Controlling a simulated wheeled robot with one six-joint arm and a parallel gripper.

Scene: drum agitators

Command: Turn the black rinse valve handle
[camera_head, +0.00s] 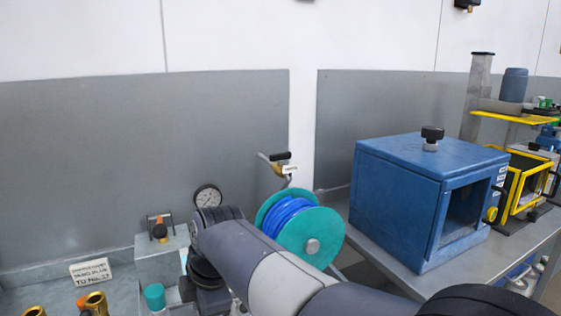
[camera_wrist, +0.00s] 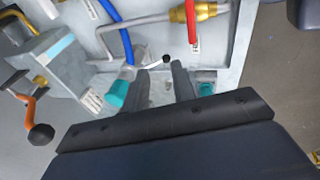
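In the head view, a valve with a black handle (camera_head: 281,156), a brass body and a small white tag stands above the hose reel; the tag is too small to read, so I cannot be sure it is the rinse valve. My gripper (camera_wrist: 160,72) shows in the wrist view with its two dark fingers apart and nothing clearly held between them. A small black ball knob (camera_wrist: 166,59) lies just beyond the fingertips. A brass fitting (camera_wrist: 198,11) with a red part and a white tag is farther up. In the head view my arm hides the gripper.
A teal reel with blue hose (camera_head: 312,240) stands beside my arm. A pressure gauge (camera_head: 208,197) and an orange-based black knob (camera_head: 159,232) are left of it. A blue box (camera_head: 400,205) stands on the right bench. An orange lever with black knob (camera_wrist: 40,134) is left in the wrist view.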

